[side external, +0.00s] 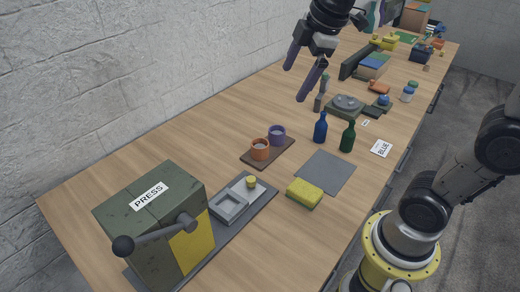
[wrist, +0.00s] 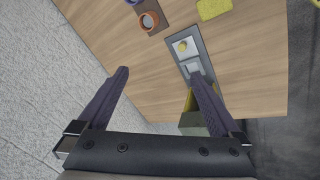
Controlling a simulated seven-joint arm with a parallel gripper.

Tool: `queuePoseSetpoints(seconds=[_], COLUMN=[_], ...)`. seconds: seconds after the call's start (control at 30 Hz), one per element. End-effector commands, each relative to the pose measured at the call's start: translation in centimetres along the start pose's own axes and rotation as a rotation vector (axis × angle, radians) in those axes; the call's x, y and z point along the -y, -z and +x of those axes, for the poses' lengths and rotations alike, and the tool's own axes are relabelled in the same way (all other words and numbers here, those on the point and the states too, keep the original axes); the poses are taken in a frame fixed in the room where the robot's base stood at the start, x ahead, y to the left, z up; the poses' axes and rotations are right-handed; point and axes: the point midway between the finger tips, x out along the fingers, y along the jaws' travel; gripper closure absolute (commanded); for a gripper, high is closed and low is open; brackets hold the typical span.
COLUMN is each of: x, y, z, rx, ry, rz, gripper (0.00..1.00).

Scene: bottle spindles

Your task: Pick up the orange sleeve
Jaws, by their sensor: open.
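The orange sleeve (side external: 260,150) stands upright on a small dark brown board, beside a purple sleeve (side external: 277,135). In the wrist view the orange sleeve (wrist: 148,21) shows near the top, with something grey-white inside its ring. The purple one (wrist: 132,1) is cut off at the top edge there. My gripper (side external: 303,84) is open and empty, high above the table and apart from the sleeves. In the wrist view its two fingers (wrist: 163,78) are spread wide with nothing between them.
A green press (side external: 150,225) with a lever stands at the near left, with a grey tray (side external: 228,208) beside it. A yellow sponge (side external: 304,193), a grey mat (side external: 326,171), blue bottle (side external: 320,128) and green bottle (side external: 347,137) stand right of the sleeves. A wall runs along the left.

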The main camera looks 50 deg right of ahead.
Motion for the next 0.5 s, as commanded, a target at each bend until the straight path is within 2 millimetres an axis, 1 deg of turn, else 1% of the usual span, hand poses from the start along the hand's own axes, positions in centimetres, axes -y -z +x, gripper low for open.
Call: queuePoseSetpoints(seconds=[0.03, 0.17, 0.23, 0.27, 0.3, 0.37, 0.4, 0.5], x=[-1.9, -5.6, -7.4, -8.0, -8.8, -9.7, -10.0, -10.4], y=[0.6, 1.6, 1.8, 1.9, 1.8, 1.6, 1.4, 0.7], z=[1.6, 5.7, 8.4, 9.6, 11.3, 13.8, 15.4, 18.9], rx=[0.020, 0.057, 0.075, 0.081, 0.091, 0.105, 0.114, 0.135], ry=[0.028, 0.094, 0.133, 0.150, 0.174, 0.209, 0.231, 0.280], rz=[-0.049, -0.164, -0.208, -0.223, -0.238, -0.244, -0.242, -0.224], gripper=[0.00, 0.00, 0.00, 0.00, 0.00, 0.00, 0.00, 0.00])
